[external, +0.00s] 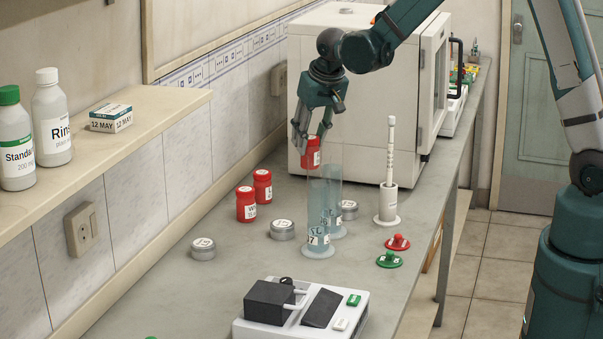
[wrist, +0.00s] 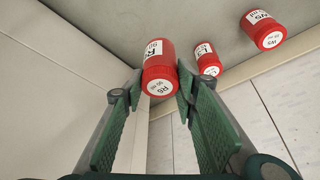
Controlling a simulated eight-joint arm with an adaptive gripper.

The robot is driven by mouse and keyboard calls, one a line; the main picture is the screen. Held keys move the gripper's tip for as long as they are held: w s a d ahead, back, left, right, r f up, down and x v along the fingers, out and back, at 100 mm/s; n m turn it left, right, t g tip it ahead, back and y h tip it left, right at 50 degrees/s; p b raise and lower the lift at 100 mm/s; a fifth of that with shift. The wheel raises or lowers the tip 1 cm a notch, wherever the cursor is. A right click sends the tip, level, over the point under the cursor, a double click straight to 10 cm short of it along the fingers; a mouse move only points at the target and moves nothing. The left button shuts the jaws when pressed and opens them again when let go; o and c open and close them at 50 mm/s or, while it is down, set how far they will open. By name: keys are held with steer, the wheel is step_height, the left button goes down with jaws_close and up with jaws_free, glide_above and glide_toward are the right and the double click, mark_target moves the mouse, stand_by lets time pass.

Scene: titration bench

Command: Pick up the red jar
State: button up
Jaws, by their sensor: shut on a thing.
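A red jar with a white label (external: 311,153) is between the fingers of my gripper (external: 304,146), which is shut on it. In the external view it is held above the bench, behind the top of the clear cylinders. In the wrist view the same jar (wrist: 160,68) sits between the green fingertips (wrist: 160,85), with its white-marked end towards the camera. Two other red jars stand on the bench to the left, one nearer (external: 246,204) and one farther (external: 262,186). They also show in the wrist view, one in the middle (wrist: 207,58) and one at the right (wrist: 264,30).
Tall clear cylinders with bluish liquid (external: 318,215) stand just below and right of my gripper. A white cabinet (external: 350,90) is close behind. Grey tins (external: 282,230), a white stand (external: 388,204), red (external: 397,243) and green (external: 389,260) pieces, and a white device (external: 300,315) occupy the bench.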

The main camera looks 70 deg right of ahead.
steer(key=shift+w+r, duration=0.1)
stand_by(0.7)
steer(key=w+d, duration=0.6)
steer(key=w, duration=0.6)
steer(key=shift+r, duration=0.15)
steer(key=shift+s, duration=0.1)
step_height(320, 180, down, 6)
steer(key=shift+b, duration=0.3)
steer(key=shift+f, duration=0.2)
steer(key=shift+f, duration=1.8)
steer(key=shift+f, duration=0.1)
